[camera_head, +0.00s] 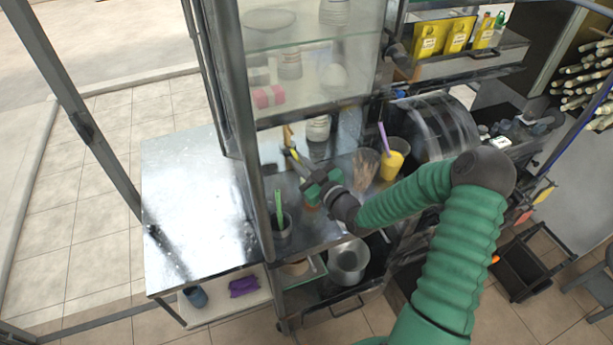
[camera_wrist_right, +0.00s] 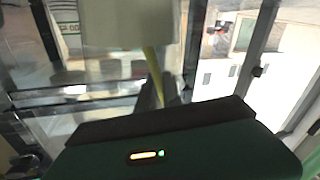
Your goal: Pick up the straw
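My right gripper (camera_head: 293,157) reaches over the metal counter from the right. Its two fingers also show close together in the right wrist view (camera_wrist_right: 160,92). A thin yellow straw (camera_wrist_right: 152,62) runs up from between these fingers, and they look closed on it. The straw (camera_head: 287,134) shows small at the fingertips in the head view; its lower end is hidden. A pale block-like thing (camera_wrist_right: 130,22) covers part of the view by the straw. A purple straw (camera_head: 383,134) stands in a yellow cup (camera_head: 391,164). Green straws (camera_head: 278,203) stand in a dark cup (camera_head: 283,226). My left gripper is not in view.
A glass-fronted cabinet (camera_head: 310,60) rises behind the gripper, with a dark upright post (camera_head: 236,100) to its left. A brush-like bundle (camera_head: 364,168) stands between gripper and yellow cup. A metal pot (camera_head: 348,262) sits below. The left metal tabletop (camera_head: 190,200) is clear.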

